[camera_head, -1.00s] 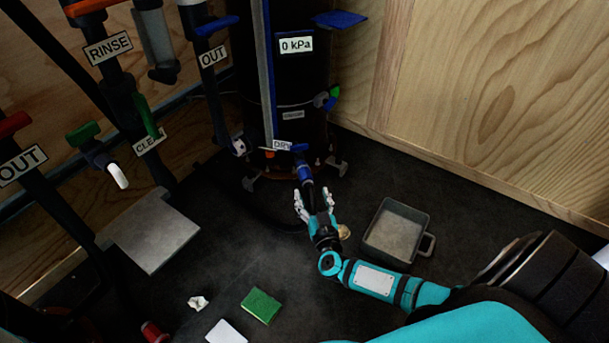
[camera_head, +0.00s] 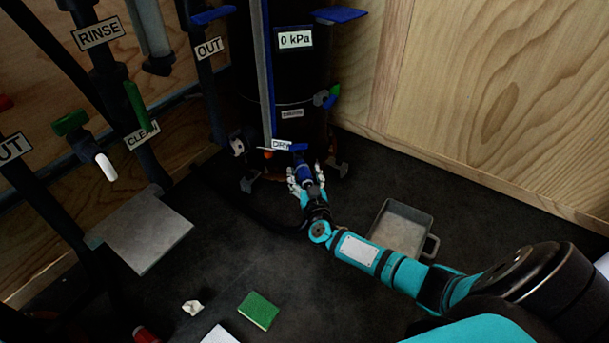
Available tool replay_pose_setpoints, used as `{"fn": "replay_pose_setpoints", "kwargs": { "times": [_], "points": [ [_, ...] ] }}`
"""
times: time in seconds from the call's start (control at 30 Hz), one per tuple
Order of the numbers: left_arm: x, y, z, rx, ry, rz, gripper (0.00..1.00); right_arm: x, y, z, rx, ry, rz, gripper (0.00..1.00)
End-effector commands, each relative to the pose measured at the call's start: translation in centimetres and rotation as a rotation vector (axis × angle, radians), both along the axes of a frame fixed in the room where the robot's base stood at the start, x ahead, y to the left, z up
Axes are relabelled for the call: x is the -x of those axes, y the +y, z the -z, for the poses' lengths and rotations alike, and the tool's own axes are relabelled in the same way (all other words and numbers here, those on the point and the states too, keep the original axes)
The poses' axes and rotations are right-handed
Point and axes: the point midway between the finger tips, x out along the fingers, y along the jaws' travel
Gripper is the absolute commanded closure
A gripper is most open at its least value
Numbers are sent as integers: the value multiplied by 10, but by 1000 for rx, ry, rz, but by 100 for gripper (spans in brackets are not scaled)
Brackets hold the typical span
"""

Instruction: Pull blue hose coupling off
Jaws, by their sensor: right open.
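A dark hose (camera_head: 270,222) runs on the floor to the left of my gripper. My left gripper is not in view.
A grey tray (camera_head: 401,231) with a handle lies on the floor right of my right arm. Labelled pipes stand at left; a wooden wall is at right.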

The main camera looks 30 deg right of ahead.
Motion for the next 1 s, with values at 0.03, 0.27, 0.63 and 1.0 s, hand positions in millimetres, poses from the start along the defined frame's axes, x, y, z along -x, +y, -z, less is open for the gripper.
{"fn": "replay_pose_setpoints", "kwargs": {
  "times": [0.03,0.27,0.63,1.0],
  "points": [
    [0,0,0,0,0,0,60,0,0,0,0,0,0,37],
    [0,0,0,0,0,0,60,0,0,0,-1,0,0,37],
    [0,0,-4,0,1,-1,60,0,1,-1,-1,0,0,37],
    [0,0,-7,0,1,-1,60,0,0,0,-1,0,0,37]
  ]
}}
